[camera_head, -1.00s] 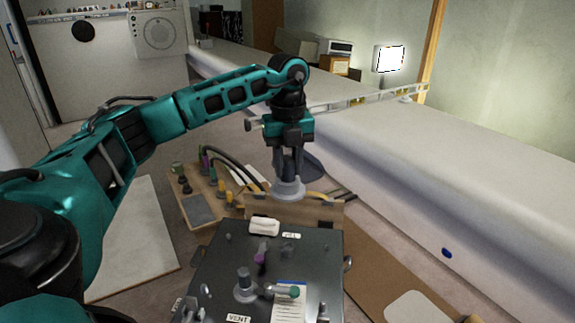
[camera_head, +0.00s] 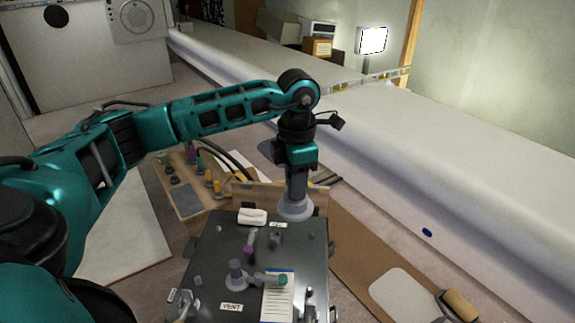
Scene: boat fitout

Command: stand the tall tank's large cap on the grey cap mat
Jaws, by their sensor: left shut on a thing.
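My left gripper (camera_head: 297,187) points down and is shut on a grey cap with a wide round flange (camera_head: 295,209). The cap hangs upright at the far right edge of the dark tank top (camera_head: 210,258). I cannot tell whether it touches anything. A small flat grey square, which looks like the cap mat (camera_head: 187,202), lies on the wooden board to the left, clear of the gripper. Its surface looks bare. My right gripper is not in view.
The tank top carries a VENT label (camera_head: 231,307), a grey fitting (camera_head: 236,274), a white block (camera_head: 252,216) and a paper sheet (camera_head: 278,296). A long white hull-like surface (camera_head: 420,170) runs along the right.

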